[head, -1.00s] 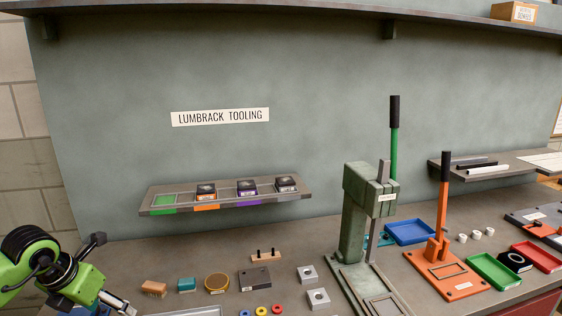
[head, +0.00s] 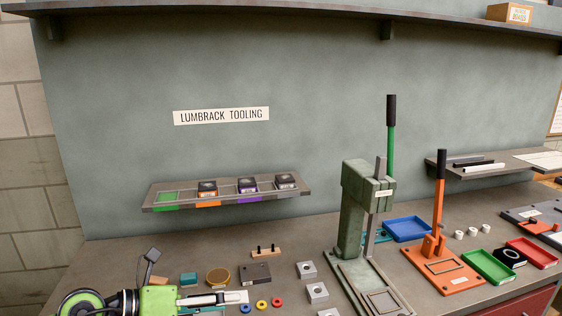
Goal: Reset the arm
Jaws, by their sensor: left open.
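The green press (head: 356,205) stands on the bench right of centre. Its lever arm (head: 391,150), green with a black grip, points straight up. A smaller orange press (head: 447,270) stands to its right, its orange lever (head: 439,195) also upright. My right gripper is out of view.
A wall shelf (head: 228,203) holds several dark blocks above coloured labels. Between my left gripper and the green press lie a dark block (head: 255,273), coloured rings (head: 262,305) and metal square blocks (head: 317,291). A blue tray (head: 408,229) sits behind the presses; green and red trays are at right.

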